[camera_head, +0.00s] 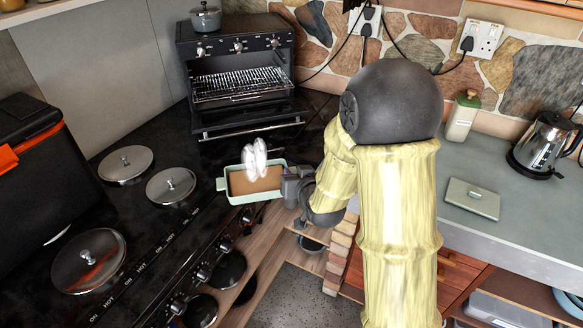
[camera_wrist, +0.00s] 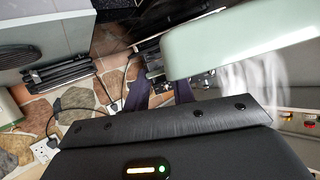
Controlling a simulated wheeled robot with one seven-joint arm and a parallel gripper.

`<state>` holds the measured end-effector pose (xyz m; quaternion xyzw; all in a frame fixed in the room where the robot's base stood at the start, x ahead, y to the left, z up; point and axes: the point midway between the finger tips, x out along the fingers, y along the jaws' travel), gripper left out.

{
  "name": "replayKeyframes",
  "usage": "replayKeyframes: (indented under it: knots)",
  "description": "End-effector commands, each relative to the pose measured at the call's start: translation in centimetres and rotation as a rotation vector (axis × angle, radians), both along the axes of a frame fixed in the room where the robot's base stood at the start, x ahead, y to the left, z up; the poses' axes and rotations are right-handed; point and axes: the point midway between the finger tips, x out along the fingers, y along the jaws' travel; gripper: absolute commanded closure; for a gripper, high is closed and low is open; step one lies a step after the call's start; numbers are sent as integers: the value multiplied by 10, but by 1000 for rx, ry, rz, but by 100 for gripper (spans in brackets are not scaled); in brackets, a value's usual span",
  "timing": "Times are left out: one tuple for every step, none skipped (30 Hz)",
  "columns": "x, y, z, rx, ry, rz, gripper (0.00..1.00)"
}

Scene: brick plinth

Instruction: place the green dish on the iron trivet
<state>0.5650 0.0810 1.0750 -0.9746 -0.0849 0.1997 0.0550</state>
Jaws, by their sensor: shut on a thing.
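The green dish (camera_head: 250,199) is a pale green rectangular pan with brown food in it and white steam above. It is held roughly level in the air at the front of the open oven, over the stove's right edge. My gripper (camera_head: 285,187) is shut on its right end. In the wrist view the pale green side of the dish (camera_wrist: 240,45) fills the upper right, and my gripper's dark fingers (camera_wrist: 160,88) meet its near end.
The oven (camera_head: 240,75) has its door down and an empty rack inside. Lidded hobs (camera_head: 90,260) fill the black stove at left. A pale green lid (camera_head: 472,198), a kettle (camera_head: 542,145) and a jar (camera_head: 462,118) stand on the grey counter. Bricks (camera_head: 338,255) show below my arm.

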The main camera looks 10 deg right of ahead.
Motion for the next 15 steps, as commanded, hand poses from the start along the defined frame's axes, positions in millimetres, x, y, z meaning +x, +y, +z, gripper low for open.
replayKeyframes:
  knots:
    - [2,-2,-8,2,1,-7,100]
    - [3,-4,-12,4,1,-11,100]
    - [4,-6,-19,4,3,-17,100]
    - [5,-7,-24,5,2,-21,100]
    - [6,-9,-30,6,4,-26,100]
    - [7,-12,-38,6,4,-33,100]
    - [8,-14,-45,7,5,-39,100]
    - [8,-16,-52,7,7,-45,100]
    - [9,-20,-63,8,7,-54,100]
    - [9,-23,-70,8,7,-62,100]
    - [9,-26,-79,7,8,-68,100]
    - [8,-30,-90,6,7,-79,100]
    - [8,-33,-98,7,8,-85,100]
    - [7,-36,-106,6,7,-93,100]
    - [6,-40,-117,4,7,-102,100]
